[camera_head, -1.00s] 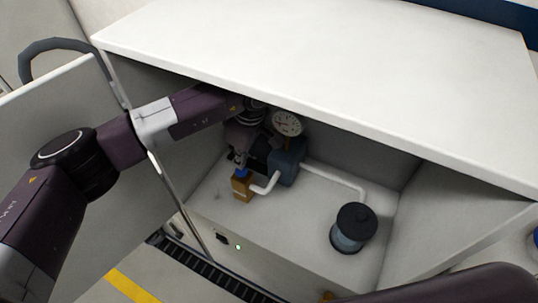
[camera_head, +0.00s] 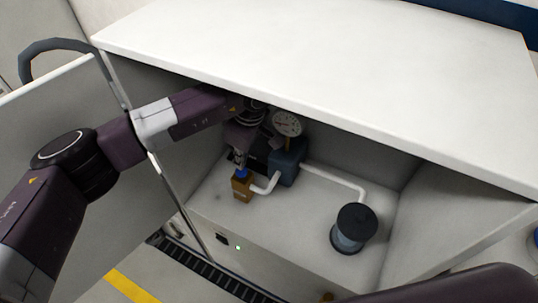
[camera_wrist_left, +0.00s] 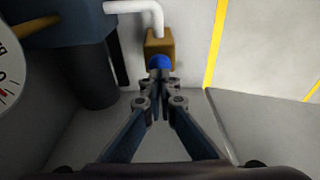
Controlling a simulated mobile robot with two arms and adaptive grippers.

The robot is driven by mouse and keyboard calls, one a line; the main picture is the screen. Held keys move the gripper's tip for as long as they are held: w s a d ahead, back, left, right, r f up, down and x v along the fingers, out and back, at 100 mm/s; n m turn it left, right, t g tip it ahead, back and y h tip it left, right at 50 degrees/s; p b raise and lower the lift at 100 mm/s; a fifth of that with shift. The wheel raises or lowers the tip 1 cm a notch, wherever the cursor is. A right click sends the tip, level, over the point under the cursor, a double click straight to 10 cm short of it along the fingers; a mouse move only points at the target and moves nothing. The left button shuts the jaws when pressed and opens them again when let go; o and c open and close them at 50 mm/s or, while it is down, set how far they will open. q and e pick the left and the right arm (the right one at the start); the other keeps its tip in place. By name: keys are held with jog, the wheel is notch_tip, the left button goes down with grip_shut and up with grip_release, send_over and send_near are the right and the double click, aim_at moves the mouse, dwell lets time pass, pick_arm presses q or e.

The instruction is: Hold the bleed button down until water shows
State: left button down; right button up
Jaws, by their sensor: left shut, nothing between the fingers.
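The blue bleed button (camera_head: 241,173) sits on top of a small brass-coloured block (camera_head: 242,188) inside the open cabinet. In the left wrist view the button (camera_wrist_left: 160,62) is right at the tips of my left gripper (camera_wrist_left: 159,78). My left gripper (camera_head: 240,163) is shut and empty, with its fingertips pointing down onto the button. They appear to touch it, but I cannot tell how far it is pressed. A clear jar with a black lid (camera_head: 354,228) stands at the right of the cabinet floor; I see no clear sign of water in it. My right gripper is not in view.
A blue-grey pump (camera_head: 288,166) with a round gauge (camera_head: 287,123) stands behind the block. White pipe (camera_head: 335,173) runs from it toward the jar. The white counter top (camera_head: 320,60) overhangs the cabinet, and the open door (camera_head: 80,140) is at the left.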

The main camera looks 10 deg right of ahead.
pick_arm(q)
jog(key=shift+f, duration=0.1)
jog(key=shift+b+x, duration=1.1)
jog(key=shift+b, duration=0.05)
jog(key=shift+s+d, duration=0.15)
jog(key=shift+d, duration=0.05)
dwell(1.0)
dwell(1.5)
jog(key=shift+r, duration=0.25)
jog(key=p+v, duration=0.1)
jog(key=v, duration=0.3)
jog(key=a+p+v, duration=0.1)
jog(key=v, duration=0.1)
jog(key=shift+w+r+p, duration=0.3)
jog(key=shift+w+p, duration=0.05)
jog(key=shift+w, duration=0.05)
